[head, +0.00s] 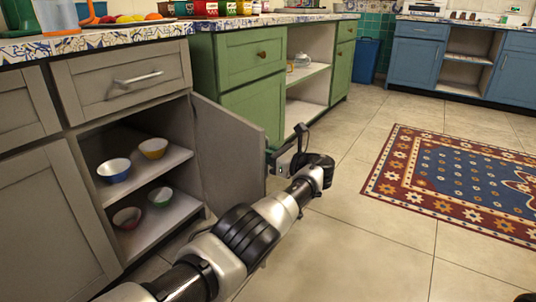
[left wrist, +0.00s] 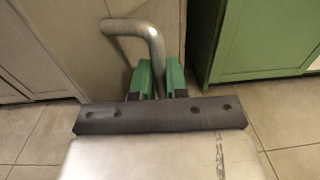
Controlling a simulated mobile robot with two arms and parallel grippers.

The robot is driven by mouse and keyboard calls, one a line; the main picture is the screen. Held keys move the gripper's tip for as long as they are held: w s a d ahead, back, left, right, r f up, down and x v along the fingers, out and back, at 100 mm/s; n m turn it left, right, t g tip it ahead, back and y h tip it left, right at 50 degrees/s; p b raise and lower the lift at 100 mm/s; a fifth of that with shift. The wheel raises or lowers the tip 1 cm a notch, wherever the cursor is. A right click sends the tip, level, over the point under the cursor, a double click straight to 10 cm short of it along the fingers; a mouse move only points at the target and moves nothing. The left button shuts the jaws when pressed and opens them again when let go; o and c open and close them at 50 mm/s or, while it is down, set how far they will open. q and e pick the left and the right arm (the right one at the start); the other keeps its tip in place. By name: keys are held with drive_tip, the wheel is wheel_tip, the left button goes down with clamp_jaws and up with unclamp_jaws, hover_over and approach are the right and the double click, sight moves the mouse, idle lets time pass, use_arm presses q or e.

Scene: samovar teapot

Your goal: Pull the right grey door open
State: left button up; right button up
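The right grey door (head: 230,150) stands open, swung out from the grey cabinet, with its inner face showing in the head view. My left gripper (head: 272,153) is at the door's outer edge, on its far side. In the left wrist view, the door's metal handle (left wrist: 135,28) bends down between the green fingers of my left gripper (left wrist: 160,78). The fingers sit close on either side of the handle and look shut on it. The handle is hidden behind the door in the head view. My right gripper is not in view.
The opened cabinet shows a blue bowl (head: 113,170) and a yellow bowl (head: 153,148) on its shelf, with two more bowls below. A green cabinet (head: 245,60) stands just beyond the door. The tiled floor (head: 370,240) is clear near a patterned rug (head: 400,185).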

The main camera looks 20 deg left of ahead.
use_arm(q)
drive_tip(key=o, duration=0.4)
drive_tip(key=shift+a, duration=0.35)
drive_tip(key=shift+c, duration=0.2)
drive_tip(key=shift+d, duration=0.15)
drive_tip(key=shift+d, duration=0.1)
drive_tip(key=s+d, duration=0.2)
drive_tip(key=d, duration=0.8)
drive_tip(key=shift+d, duration=0.2)
